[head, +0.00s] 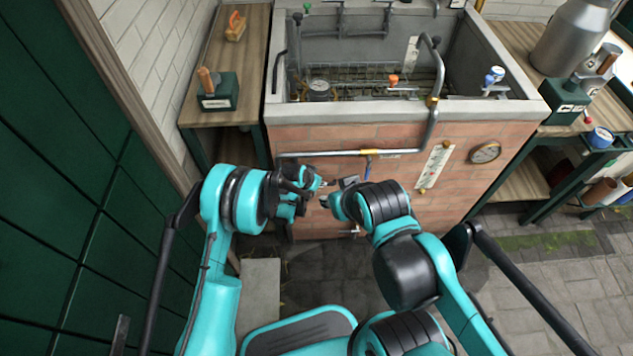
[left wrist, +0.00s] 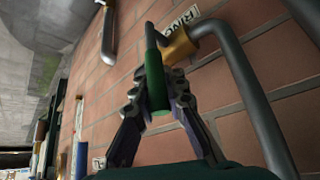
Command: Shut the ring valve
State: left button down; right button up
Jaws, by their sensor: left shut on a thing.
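The ring valve shows in the left wrist view as a brass body (left wrist: 180,43) on a dark grey pipe, beside a label (left wrist: 187,17) reading "RING". Its green lever handle (left wrist: 155,72) runs down the picture from beside the brass body. My left gripper (left wrist: 160,100) is shut on the lower part of the green handle.
A wooden bench (head: 232,75) stands left. A metal churn (head: 572,42) stands right. Paved floor is clear at lower right.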

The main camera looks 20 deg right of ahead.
pick_arm(q)
jog(key=c, duration=1.5)
grip_release()
jog(key=shift+d, duration=0.1)
jog(key=v, duration=1.2)
jog(key=shift+r, duration=0.1)
jog(key=s+a+r+n+t+y, duration=0.1)
jog(key=s+a+r+n, duration=0.1)
jog(key=a+r, duration=0.7)
jog(key=s+a+r+n+t+y, duration=0.1)
jog(key=s+a+r+n, duration=0.2)
jog(key=a+r, duration=0.65)
jog(key=s+a+r+n+y, duration=0.3)
jog(key=s+a+n, duration=0.2)
jog(key=s+a, duration=1.1)
jog(key=shift+s+t, duration=0.2)
jog(key=shift+t, duration=0.2)
